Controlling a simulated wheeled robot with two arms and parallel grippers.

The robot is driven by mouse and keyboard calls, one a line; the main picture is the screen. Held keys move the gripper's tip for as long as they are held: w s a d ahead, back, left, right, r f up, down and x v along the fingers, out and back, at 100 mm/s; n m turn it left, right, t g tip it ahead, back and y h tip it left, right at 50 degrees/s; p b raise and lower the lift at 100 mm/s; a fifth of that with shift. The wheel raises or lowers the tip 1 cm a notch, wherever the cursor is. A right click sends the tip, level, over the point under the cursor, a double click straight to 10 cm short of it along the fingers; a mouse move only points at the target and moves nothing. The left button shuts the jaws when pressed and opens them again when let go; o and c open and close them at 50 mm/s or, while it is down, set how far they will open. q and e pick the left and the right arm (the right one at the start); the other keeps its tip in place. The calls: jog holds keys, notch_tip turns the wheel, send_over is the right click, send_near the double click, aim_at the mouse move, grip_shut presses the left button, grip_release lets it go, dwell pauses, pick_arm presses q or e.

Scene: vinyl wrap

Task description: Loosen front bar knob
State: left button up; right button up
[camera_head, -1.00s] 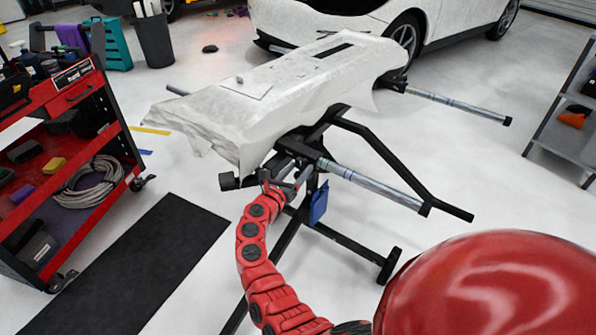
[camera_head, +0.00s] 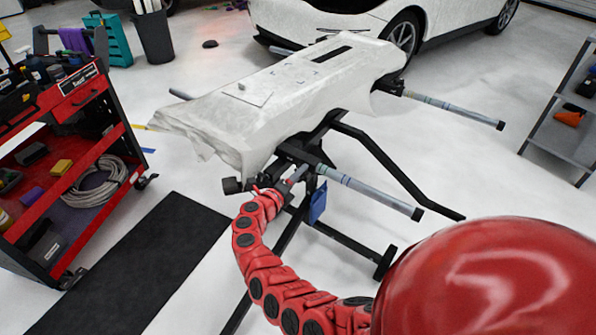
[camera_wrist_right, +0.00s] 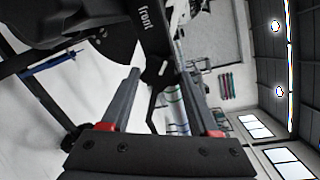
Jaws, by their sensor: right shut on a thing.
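The black stand (camera_head: 310,150) has a front bar, a black piece lettered "front" (camera_wrist_right: 148,22) in the right wrist view. The front bar knob (camera_wrist_right: 157,72), dark and lobed, sits just below that lettering, between my right gripper's fingers. My right gripper (camera_wrist_right: 158,76) is shut on the knob. In the head view my right gripper (camera_head: 276,187) is small and partly hidden against the stand's near end, below the draped white panel. My left gripper is not in view.
A white wrapped panel (camera_head: 275,90) lies across the stand. A red tool cart (camera_head: 60,225) stands left by a black mat (camera_head: 150,260). A white car is behind.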

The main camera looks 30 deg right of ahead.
jog(key=n, duration=0.7)
jog(key=n+g+h+b, duration=0.1)
jog(key=n, duration=0.6)
jog(key=n+g+h+b, duration=0.1)
jog(key=n, duration=0.5)
jog(key=shift+w+a+r+n, duration=0.15)
jog(key=shift+w+n, duration=0.2)
jog(key=shift+n, duration=0.05)
dwell(0.4)
jog(key=o, duration=1.3)
jog(key=shift+o, duration=0.2)
